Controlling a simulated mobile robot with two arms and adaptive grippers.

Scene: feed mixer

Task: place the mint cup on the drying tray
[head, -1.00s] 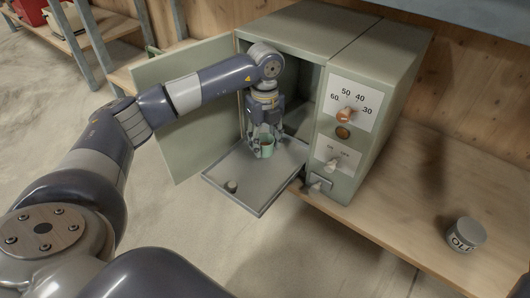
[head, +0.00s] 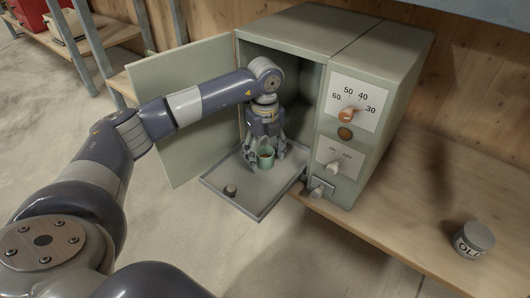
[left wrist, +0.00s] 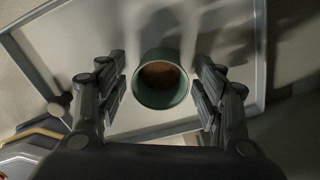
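The mint cup (head: 265,157) stands upright on the grey drying tray (head: 262,196), which sticks out of the open cabinet. Its inside is brown at the bottom. In the left wrist view the cup (left wrist: 161,82) is seen from above, over the pale tray floor (left wrist: 230,62). My left gripper (head: 266,155) points down over the tray, one finger on each side of the cup. In the left wrist view the left gripper (left wrist: 162,98) is open, with a gap between each finger and the cup. My right gripper is in neither view.
The cabinet door (head: 185,112) stands open to the left. A small dark knob (head: 230,190) is at the tray's front left. The control panel (head: 340,150) with dials is to the right. A labelled jar (head: 474,240) stands on the wooden bench (head: 430,205).

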